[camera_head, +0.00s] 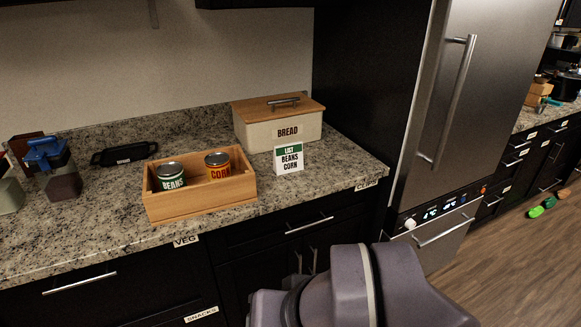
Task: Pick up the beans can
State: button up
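The beans can (171,178) is a short can with a green and white label reading BEANS and a metal lid. It stands upright in the left part of an open wooden box (202,204) on the granite counter. A corn can (217,166) with an orange label stands upright to its right in the same box, with a gap between the two. The box's front wall hides the lower part of the cans. A grey-purple part of my arm shows at the bottom, well below the counter. My gripper is not in view.
Behind the box stand a bread box (278,126) and a small list card (289,158) reading BEANS, CORN. A blue-lidded container (62,177) and a black item (124,154) are to the left. The granite in front of the wooden box (100,229) is clear. A steel fridge (470,100) rises at right.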

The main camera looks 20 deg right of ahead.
aim_at(171, 176)
jog(key=k, duration=0.85)
